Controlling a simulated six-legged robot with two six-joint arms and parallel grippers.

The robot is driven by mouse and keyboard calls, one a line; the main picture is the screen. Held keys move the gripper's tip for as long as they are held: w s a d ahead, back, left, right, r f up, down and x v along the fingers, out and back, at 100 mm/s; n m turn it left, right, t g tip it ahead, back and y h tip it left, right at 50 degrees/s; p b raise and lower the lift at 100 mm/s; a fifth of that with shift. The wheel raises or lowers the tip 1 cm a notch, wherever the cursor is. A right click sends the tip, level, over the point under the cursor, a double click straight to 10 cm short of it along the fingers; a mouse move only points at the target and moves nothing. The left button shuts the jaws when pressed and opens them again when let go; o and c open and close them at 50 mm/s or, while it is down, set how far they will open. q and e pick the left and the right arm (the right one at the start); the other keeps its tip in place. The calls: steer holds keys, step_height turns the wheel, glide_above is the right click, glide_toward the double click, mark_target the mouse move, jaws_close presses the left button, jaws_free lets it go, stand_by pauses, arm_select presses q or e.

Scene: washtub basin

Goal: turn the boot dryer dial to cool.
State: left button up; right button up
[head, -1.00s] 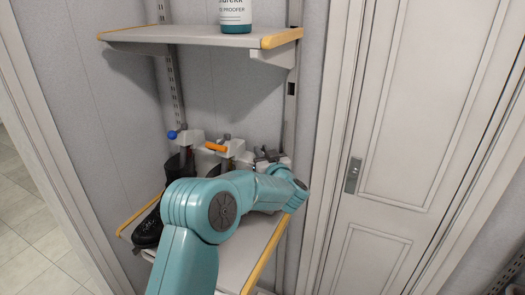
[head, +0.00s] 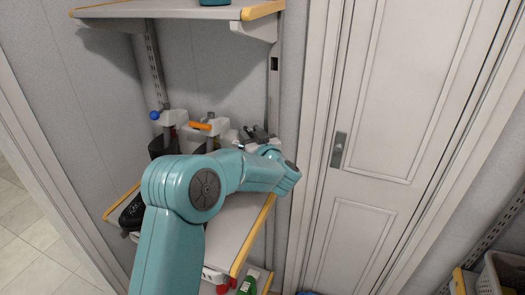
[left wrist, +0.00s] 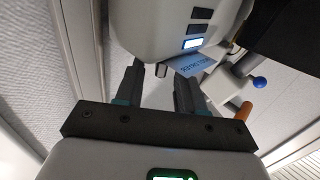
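The boot dryer stands on the lower shelf in the head view, with a white part (head: 172,118) bearing a blue ball (head: 155,115) and another bearing an orange lever (head: 201,126). My left gripper (head: 255,134) is at its right end, small and partly behind my arm. In the left wrist view a rounded white housing (left wrist: 165,25) fills the top, with a column of rectangles, the lowest lit (left wrist: 192,43). My left gripper (left wrist: 160,80) is open below it. A small grey knob-like piece (left wrist: 161,70) shows between the fingers, apart from both; I cannot tell its setting. My right gripper is out of view.
The upper shelf (head: 180,13) hangs above the dryer. A dark boot (head: 132,212) sits on the lower shelf (head: 250,232) at left. A closed door (head: 375,130) is at right. A green bottle (head: 247,284) and red item stand below. A light-blue label (left wrist: 190,67) is beside the fingers.

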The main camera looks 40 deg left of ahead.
arm_select(q)
steer(key=b+v, duration=0.2)
steer(key=v, duration=1.1)
steer(key=shift+s+d, duration=0.25)
steer(key=shift+d, duration=0.05)
